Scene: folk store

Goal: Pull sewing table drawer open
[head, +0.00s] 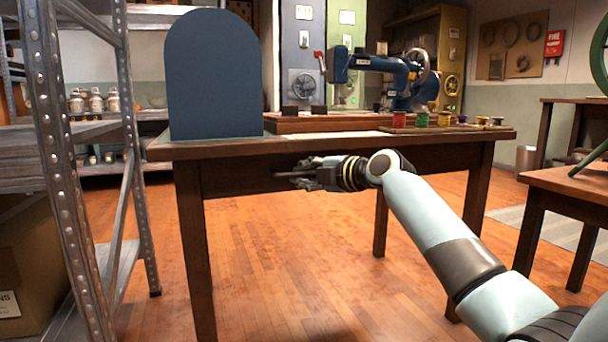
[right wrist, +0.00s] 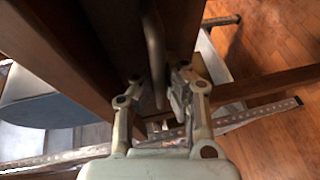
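The sewing table (head: 330,148) is dark wood and stands in the middle of the head view. Its drawer front lies under the top and looks closed, partly hidden by my right gripper. My right gripper (head: 298,173) points left along the table's front. In the right wrist view, the drawer handle (right wrist: 154,62), a grey curved bar, shows between the two fingers of the right gripper (right wrist: 160,88). The fingers are apart, with a gap to the bar on the left side and a narrower one on the right. My left gripper is not in view.
A blue sewing machine (head: 385,75), a dark blue arched panel (head: 213,75) and several coloured spools (head: 420,119) stand on the table. A metal shelf (head: 60,150) is at the left, another table (head: 570,182) at the right. The floor in front is clear.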

